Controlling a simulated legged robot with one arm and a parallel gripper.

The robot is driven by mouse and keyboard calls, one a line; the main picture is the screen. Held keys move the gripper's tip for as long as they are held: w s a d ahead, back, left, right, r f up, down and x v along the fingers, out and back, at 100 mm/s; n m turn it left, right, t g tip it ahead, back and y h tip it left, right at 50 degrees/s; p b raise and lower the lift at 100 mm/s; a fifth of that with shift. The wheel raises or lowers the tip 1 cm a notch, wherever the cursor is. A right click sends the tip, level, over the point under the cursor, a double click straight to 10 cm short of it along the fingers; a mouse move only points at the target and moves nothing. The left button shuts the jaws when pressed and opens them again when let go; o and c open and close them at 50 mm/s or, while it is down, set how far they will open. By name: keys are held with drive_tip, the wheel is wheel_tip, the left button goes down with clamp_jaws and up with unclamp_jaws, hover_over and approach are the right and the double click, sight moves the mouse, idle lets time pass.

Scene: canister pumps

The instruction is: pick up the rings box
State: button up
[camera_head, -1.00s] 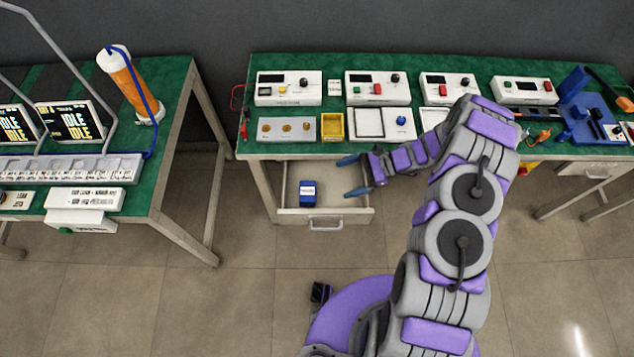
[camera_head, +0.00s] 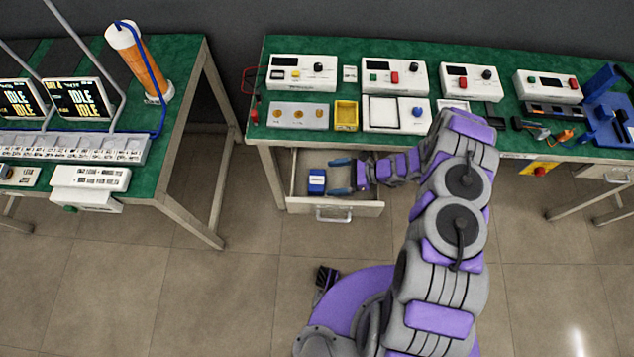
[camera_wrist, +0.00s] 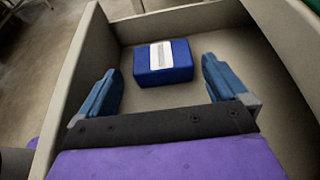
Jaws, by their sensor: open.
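The rings box is taken to be the small blue box (camera_head: 317,181) with a white label, lying in the open drawer (camera_head: 335,212); the label is too small to read. It also shows in the wrist view (camera_wrist: 163,62), ahead of my fingers and roughly between their lines. My gripper (camera_head: 341,176) is open and inside the drawer, just right of the box in the head view. In the wrist view its two blue fingers (camera_wrist: 160,90) stand apart on either side, with nothing held. The box appears flat on the drawer floor.
The drawer walls (camera_wrist: 72,80) rise close beside my fingers. The green bench (camera_head: 390,145) sits above the drawer, with a yellow bin (camera_head: 346,115) and white instrument boxes (camera_head: 303,72). A second bench (camera_head: 190,95) stands to the left.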

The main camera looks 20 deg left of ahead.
sight(317, 179)
drive_tip(key=b+x, duration=0.1)
drive_tip(key=x, duration=0.5)
drive_tip(key=shift+f+b, duration=0.25)
drive_tip(key=shift+b, duration=0.1)
drive_tip(key=shift+a+f, duration=0.1)
drive_tip(key=shift+a, duration=0.3)
drive_tip(key=c, duration=0.7)
